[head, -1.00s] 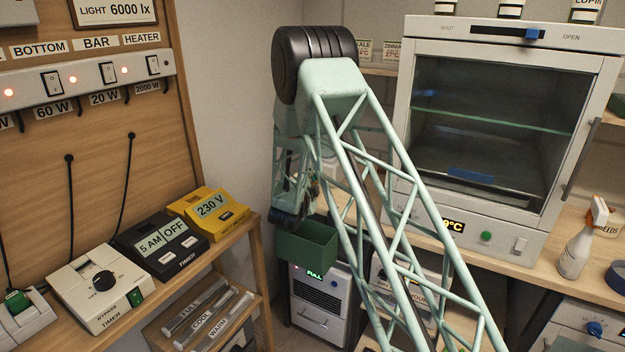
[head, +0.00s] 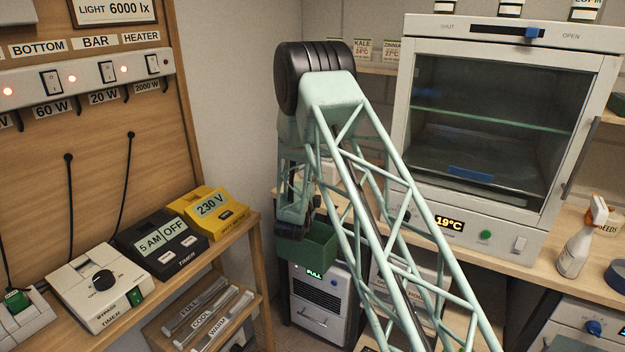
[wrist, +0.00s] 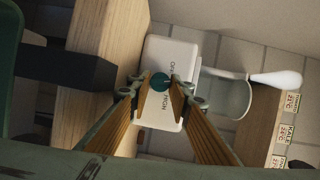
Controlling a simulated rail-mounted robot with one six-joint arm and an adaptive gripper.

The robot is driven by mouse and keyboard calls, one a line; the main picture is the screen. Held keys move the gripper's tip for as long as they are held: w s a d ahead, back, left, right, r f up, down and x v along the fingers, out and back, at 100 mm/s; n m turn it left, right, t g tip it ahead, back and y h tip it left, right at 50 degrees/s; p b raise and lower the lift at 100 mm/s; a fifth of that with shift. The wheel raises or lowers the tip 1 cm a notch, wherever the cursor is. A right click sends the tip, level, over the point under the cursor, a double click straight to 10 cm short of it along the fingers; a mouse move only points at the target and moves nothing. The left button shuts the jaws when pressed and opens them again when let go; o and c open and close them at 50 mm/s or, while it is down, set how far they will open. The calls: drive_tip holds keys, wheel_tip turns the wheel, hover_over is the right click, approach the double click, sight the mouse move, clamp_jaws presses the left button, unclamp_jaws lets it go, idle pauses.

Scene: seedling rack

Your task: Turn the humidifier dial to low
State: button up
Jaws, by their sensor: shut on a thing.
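The humidifier (wrist: 155,57) shows in the wrist view as a white box with a clear tank (wrist: 224,97) and a white spout (wrist: 275,79) on its right. Its small teal dial (wrist: 161,80) sits between the labels OFF and HIGH, which appear sideways. No low label can be made out, and the dial's pointer is not clear. My gripper (wrist: 160,91) has its two fingertips closed on opposite sides of the dial. In the head view, my arm hides the gripper and most of the humidifier.
A wooden beam (wrist: 95,60) runs beside the humidifier in the wrist view. In the head view, a dark green box (head: 320,246) is just below my wrist, above a white unit reading FULL (head: 320,303). A glass-fronted cabinet (head: 430,217) stands right; timers (head: 98,287) sit left.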

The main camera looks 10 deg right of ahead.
drive_tip(key=shift+r, duration=0.15)
drive_tip(key=o, duration=0.8)
drive_tip(key=shift+o, duration=0.2)
drive_tip(key=shift+s+f, duration=0.1)
drive_tip(key=shift+f, duration=0.15)
drive_tip(key=shift+v, duration=1.05)
drive_tip(key=shift+r+v, duration=0.1)
drive_tip(key=shift+v, duration=1.35)
drive_tip(key=shift+r+v, duration=0.15)
drive_tip(key=shift+v, duration=1.3)
drive_tip(key=shift+a, duration=0.1)
